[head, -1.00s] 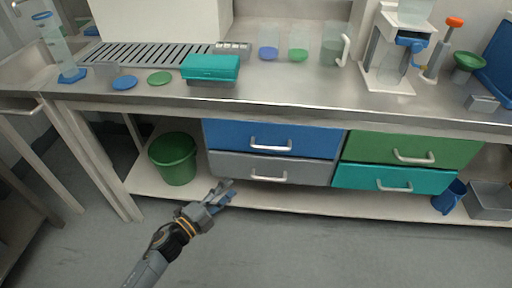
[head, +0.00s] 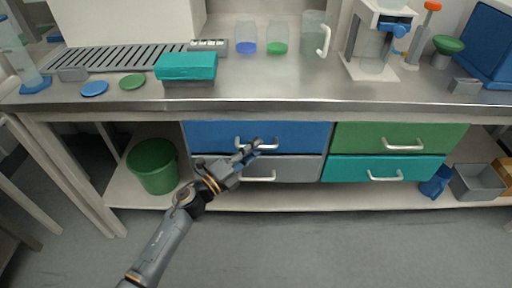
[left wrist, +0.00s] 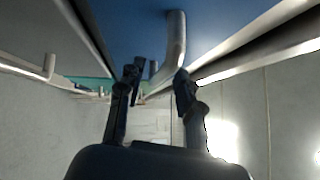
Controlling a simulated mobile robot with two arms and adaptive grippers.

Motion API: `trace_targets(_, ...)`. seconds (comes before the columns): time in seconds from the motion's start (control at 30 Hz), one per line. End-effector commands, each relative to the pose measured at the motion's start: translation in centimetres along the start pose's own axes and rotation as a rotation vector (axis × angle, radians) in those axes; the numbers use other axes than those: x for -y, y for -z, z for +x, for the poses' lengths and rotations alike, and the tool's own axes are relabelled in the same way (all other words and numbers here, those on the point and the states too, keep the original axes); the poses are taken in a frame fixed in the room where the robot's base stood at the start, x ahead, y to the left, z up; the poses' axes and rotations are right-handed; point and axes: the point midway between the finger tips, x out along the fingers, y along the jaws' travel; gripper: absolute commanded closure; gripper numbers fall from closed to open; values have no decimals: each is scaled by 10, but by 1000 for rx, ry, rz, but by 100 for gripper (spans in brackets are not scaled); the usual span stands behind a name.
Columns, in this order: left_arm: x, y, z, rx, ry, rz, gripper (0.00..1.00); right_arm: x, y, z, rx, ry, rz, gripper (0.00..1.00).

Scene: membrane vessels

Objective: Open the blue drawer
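The blue drawer (head: 300,138) is at the upper left of the drawer block under the bench; its front looks flush, so it appears closed. Its pale bar handle (head: 270,146) is partly hidden by my fingertips. My left gripper (head: 251,150) is at the left part of this handle. In the left wrist view the blue drawer front (left wrist: 130,20) fills the top, and the curved handle (left wrist: 176,40) shows just beyond and between my two spread fingers (left wrist: 158,85). I cannot tell whether they touch it. My right gripper is not in view.
A grey drawer (head: 300,169) is below the blue one; green (head: 350,138) and teal (head: 345,168) drawers are to the right. A green bin (head: 153,168) stands left on the low shelf. The steel bench top (head: 290,95) overhangs the drawers. The floor in front is clear.

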Motion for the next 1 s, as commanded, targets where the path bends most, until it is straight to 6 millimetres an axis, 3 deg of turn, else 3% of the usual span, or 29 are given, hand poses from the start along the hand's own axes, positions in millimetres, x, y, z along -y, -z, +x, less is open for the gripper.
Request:
trace_targets(0.13, 0, 0, 11, 0, 0, -1, 64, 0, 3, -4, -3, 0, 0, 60)
trace_targets(0.43, 0, 0, 14, 0, -1, 0, 64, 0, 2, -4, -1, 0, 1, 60)
trace_targets(0.47, 0, 0, 14, 0, -1, 0, 66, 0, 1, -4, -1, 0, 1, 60)
trace_targets(0.63, 0, 0, 13, 0, -1, 0, 100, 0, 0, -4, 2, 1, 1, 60)
trace_targets(1.0, 0, 0, 13, 0, -2, -1, 100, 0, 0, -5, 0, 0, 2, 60)
